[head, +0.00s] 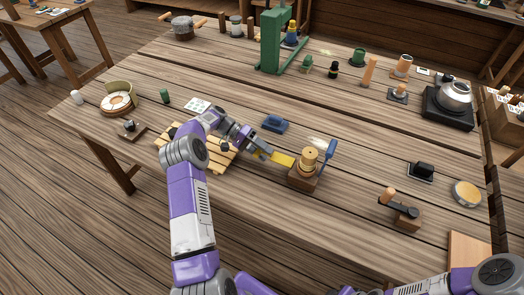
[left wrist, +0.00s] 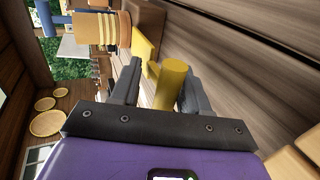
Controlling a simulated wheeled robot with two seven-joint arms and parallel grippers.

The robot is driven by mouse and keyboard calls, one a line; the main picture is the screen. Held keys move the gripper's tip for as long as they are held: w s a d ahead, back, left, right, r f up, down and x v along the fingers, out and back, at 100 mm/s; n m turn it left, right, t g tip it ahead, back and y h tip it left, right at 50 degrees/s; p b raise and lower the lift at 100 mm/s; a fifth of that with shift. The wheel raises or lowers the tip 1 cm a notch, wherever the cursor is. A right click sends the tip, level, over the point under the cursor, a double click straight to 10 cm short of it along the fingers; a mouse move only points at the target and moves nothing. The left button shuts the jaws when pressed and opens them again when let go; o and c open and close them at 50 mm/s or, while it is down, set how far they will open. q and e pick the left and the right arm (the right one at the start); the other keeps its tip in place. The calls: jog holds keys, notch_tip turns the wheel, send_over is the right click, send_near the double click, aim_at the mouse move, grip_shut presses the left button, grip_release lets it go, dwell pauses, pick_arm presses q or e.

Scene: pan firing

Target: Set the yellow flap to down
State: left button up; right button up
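The yellow flap (head: 282,160) sticks out to the left from a wooden block (head: 304,181) that carries a light wooden cylinder (head: 309,160). My left gripper (head: 260,152) is at the flap's outer left end. In the left wrist view, a yellow round bar (left wrist: 171,84) stands between the two fingers, with a visible gap on its left side; contact on the right cannot be told. The flat yellow part (left wrist: 147,52) shows beyond it, beside the wooden cylinder (left wrist: 103,31). My left gripper looks open around the bar. My right gripper is not in view.
A blue paddle (head: 330,152) rises just right of the wooden cylinder. A blue object (head: 275,123) lies behind the flap. A slatted wooden rack (head: 216,161) lies under my left forearm. A block with a black lever (head: 400,209) stands to the right. The table between has free room.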

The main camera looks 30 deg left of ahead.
pick_arm(q)
jog(key=shift+a, duration=0.15)
jog(key=shift+v, duration=3.5)
jog(key=shift+a+r, duration=0.1)
jog(key=shift+r, duration=0.05)
